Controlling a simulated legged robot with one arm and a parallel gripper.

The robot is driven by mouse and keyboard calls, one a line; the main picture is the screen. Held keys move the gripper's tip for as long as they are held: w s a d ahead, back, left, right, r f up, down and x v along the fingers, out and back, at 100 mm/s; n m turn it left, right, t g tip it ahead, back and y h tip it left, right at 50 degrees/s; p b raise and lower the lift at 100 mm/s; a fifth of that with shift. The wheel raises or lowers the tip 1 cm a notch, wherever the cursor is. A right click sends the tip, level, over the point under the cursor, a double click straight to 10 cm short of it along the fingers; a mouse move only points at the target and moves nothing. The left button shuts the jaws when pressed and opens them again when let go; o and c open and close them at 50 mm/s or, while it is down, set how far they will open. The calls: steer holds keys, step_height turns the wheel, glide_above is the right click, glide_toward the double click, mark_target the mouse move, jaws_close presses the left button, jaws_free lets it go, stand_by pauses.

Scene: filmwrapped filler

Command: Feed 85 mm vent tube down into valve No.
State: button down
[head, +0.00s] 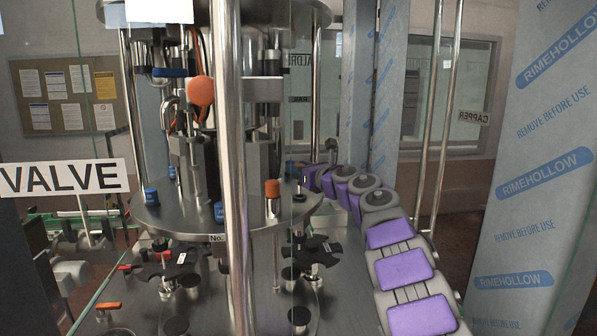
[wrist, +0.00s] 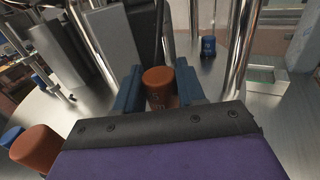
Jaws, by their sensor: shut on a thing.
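In the wrist view my gripper (wrist: 159,92) has its two blue fingers closed around an orange-topped piece (wrist: 158,78). Marks on its side are too small to read. I cannot tell whether it is the 85 mm vent tube or how high its lower end stands. In the head view my gripper (head: 292,170) is at the right of the round steel plate (head: 180,225), partly behind posts, and its held piece is hidden. A second orange-capped piece (head: 272,190) stands on the plate's near right edge. Valves (head: 172,268) with black knobs sit below the plate.
Blue-capped pieces (head: 219,211) stand on the plate, with another (wrist: 208,46) in the wrist view. A chrome post (head: 228,170) rises in front. Columns, an orange ball (head: 200,91) and tubing crowd the centre. Film-wrapped panels (head: 545,180) stand at the right.

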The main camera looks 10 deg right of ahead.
step_height(320, 180, up, 20)
steer(key=p, duration=1.8)
steer(key=shift+d, duration=0.15)
stand_by(0.5)
stand_by(0.4)
